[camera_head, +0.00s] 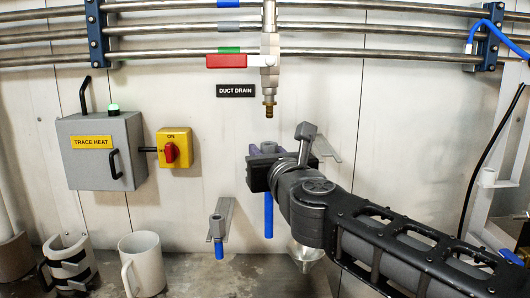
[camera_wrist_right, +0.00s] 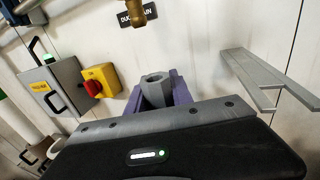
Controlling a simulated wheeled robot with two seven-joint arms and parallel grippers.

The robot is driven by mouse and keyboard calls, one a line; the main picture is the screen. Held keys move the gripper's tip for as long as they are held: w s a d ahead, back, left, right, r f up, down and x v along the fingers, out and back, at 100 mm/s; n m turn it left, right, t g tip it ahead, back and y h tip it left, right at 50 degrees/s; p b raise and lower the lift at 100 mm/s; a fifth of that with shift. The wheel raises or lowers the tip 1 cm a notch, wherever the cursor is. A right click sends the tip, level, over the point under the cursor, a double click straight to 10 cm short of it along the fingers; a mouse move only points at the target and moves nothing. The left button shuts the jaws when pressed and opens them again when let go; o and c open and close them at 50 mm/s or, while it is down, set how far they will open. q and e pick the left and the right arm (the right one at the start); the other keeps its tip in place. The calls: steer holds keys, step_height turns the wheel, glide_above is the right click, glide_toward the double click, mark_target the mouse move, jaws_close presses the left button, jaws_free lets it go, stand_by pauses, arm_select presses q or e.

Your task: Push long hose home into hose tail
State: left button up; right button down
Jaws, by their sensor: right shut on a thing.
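The brass hose tail (camera_head: 269,105) points down from the valve under the pipes, and its lower end shows at the top of the right wrist view (camera_wrist_right: 138,14). My right gripper (camera_head: 267,152) is shut on the grey collar of the long hose (camera_wrist_right: 155,88), whose blue length (camera_head: 268,215) hangs straight down below the jaws. The collar's open top faces up, below the hose tail with a clear gap between them. Purple fingers (camera_wrist_right: 178,90) flank the collar in the right wrist view. My left gripper is not in view.
A shorter blue hose with a grey collar (camera_head: 217,228) sits in a wall bracket at lower left. An empty grey bracket (camera_head: 328,150) is right of my gripper. The red valve handle (camera_head: 227,61), yellow switch (camera_head: 174,148), trace heat box (camera_head: 100,150) and white mug (camera_head: 142,264) stand to the left.

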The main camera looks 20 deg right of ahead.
steer(key=shift+r+p, duration=1.5)
steer(key=shift+r, duration=0.15)
steer(key=shift+r+p, duration=1.25)
steer(key=shift+r, duration=0.3)
stand_by(0.7)
steer(key=shift+r, duration=0.35)
steer(key=c, duration=1.1)
jaws_free()
steer(key=shift+f, duration=0.1)
steer(key=shift+o, duration=0.2)
steer(key=shift+s, duration=0.1)
